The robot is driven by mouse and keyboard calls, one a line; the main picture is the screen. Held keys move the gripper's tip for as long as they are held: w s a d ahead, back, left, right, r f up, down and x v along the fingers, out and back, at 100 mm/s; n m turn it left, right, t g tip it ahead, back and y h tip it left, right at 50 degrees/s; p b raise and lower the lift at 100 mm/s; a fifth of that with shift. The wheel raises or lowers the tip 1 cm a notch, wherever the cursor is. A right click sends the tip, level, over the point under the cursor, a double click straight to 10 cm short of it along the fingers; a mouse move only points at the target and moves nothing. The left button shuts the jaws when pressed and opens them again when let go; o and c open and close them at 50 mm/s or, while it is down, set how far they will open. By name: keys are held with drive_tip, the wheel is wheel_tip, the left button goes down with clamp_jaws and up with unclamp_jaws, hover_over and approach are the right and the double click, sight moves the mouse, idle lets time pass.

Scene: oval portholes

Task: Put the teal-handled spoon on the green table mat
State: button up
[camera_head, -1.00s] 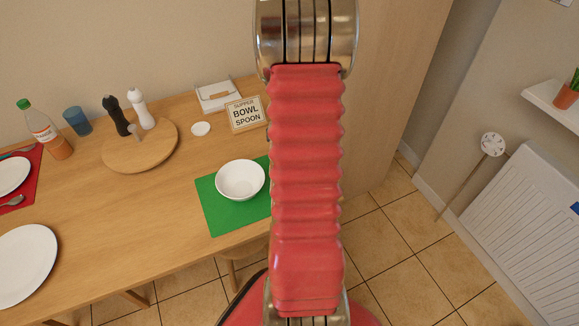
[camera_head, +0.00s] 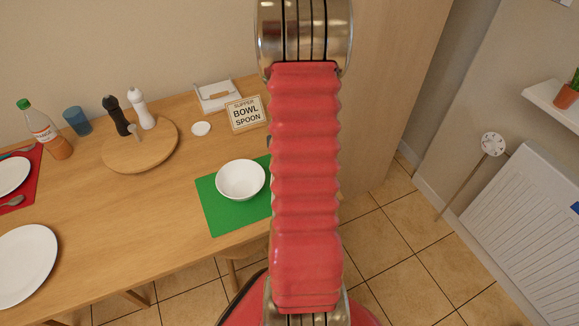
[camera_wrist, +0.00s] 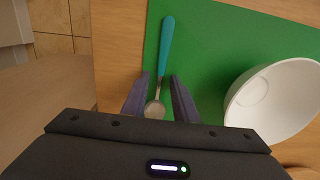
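The teal-handled spoon (camera_wrist: 165,50) shows in the wrist view over the green table mat (camera_wrist: 208,40), near and roughly along its left edge. It appears to lie flat on the mat. My gripper (camera_wrist: 159,77) is open, its two fingers on either side of the spoon's metal neck, with a gap on each side. The spoon's bowl lies between the fingers, near the gripper body. In the head view the mat (camera_head: 220,215) is partly covered by my red arm, which hides the spoon and gripper.
A white bowl (camera_head: 240,180) stands on the mat, right of my gripper in the wrist view (camera_wrist: 275,100). A sign (camera_head: 246,114), a white lid-like disc (camera_head: 201,129) and a round board (camera_head: 140,148) with two mills stand farther back. A white plate (camera_head: 26,262) lies left.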

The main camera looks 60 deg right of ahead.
wheel_tip(320, 180, up, 12)
idle(0.8)
drive_tip(key=shift+r, duration=0.1)
idle(0.6)
